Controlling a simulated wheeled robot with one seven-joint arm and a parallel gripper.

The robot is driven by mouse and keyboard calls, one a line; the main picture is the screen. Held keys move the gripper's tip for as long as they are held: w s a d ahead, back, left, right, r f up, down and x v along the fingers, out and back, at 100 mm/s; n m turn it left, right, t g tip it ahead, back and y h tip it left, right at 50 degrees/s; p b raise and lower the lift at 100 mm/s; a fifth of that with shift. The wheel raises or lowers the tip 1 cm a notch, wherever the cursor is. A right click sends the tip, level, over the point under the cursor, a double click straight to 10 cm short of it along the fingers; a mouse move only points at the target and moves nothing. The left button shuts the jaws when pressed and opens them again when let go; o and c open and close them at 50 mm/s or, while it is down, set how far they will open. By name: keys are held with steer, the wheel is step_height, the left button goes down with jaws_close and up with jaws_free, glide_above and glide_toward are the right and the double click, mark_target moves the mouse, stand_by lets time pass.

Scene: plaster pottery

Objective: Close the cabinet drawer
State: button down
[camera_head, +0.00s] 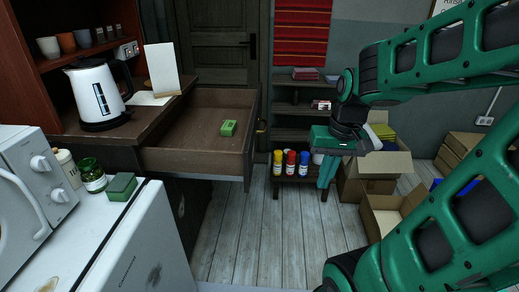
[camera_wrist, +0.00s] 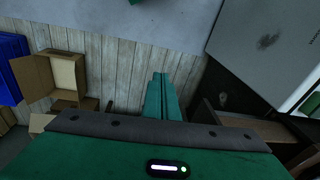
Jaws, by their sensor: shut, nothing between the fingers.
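The cabinet drawer (camera_head: 185,168) is pulled open in the head view, sticking out to the right from under the dark wooden counter. A small green box (camera_head: 229,127) lies inside it. A brass-coloured handle (camera_head: 261,126) shows on the drawer's front panel. My gripper (camera_head: 325,180) is to the right of the drawer, apart from it, with its fingers pointing down. The wrist view shows the two green fingers (camera_wrist: 160,90) together and empty, above the wooden floor.
A white fridge (camera_head: 140,240) with a microwave (camera_head: 30,185) is at front left. Cardboard boxes (camera_head: 385,165) and a shelf with coloured bottles (camera_head: 290,163) are at the back right. The floor between is clear.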

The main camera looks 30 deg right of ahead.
steer(key=w+d+f+t+y, duration=0.1)
steer(key=w+d+t, duration=0.15)
steer(key=w, duration=0.95)
steer(key=w+d+f+t+y, duration=0.1)
steer(key=w+d+t, duration=0.15)
steer(key=w, duration=1.05)
steer(key=w+a+f, duration=0.5)
steer(key=w+f, duration=0.2)
steer(key=w, duration=0.1)
steer(key=shift+a+f, duration=0.2)
steer(key=shift+f, duration=0.15)
